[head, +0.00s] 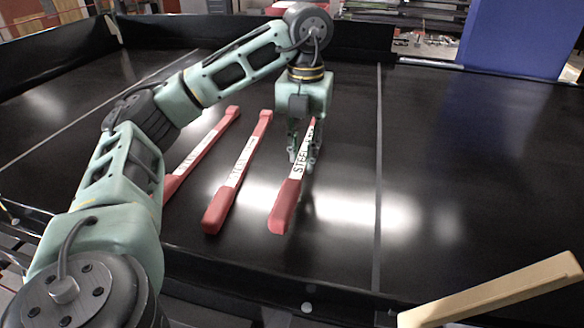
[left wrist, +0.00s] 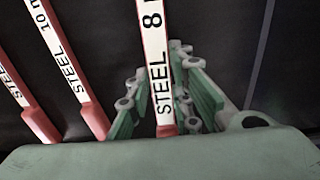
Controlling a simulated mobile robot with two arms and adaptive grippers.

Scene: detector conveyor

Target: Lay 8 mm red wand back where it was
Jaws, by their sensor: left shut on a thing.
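The 8 mm red wand (head: 283,207) has a white label and lies lengthwise on or just above the black conveyor belt, right of two similar wands; I cannot tell whether it touches the belt. My left gripper (head: 303,162) points down over it and is shut on its labelled middle part. In the left wrist view the wand (left wrist: 154,45), marked "STEEL 8", runs between the two green fingers (left wrist: 165,105). Its far end is partly hidden behind the gripper in the head view. My right gripper is not in view.
The middle wand (head: 238,168), its label reading "10" in the wrist view, and the leftmost wand (head: 195,150) lie roughly parallel to the left. The belt (head: 470,170) is clear on the right. A tan bar (head: 490,296) shows at lower right. Dark side walls (head: 210,33) edge the belt.

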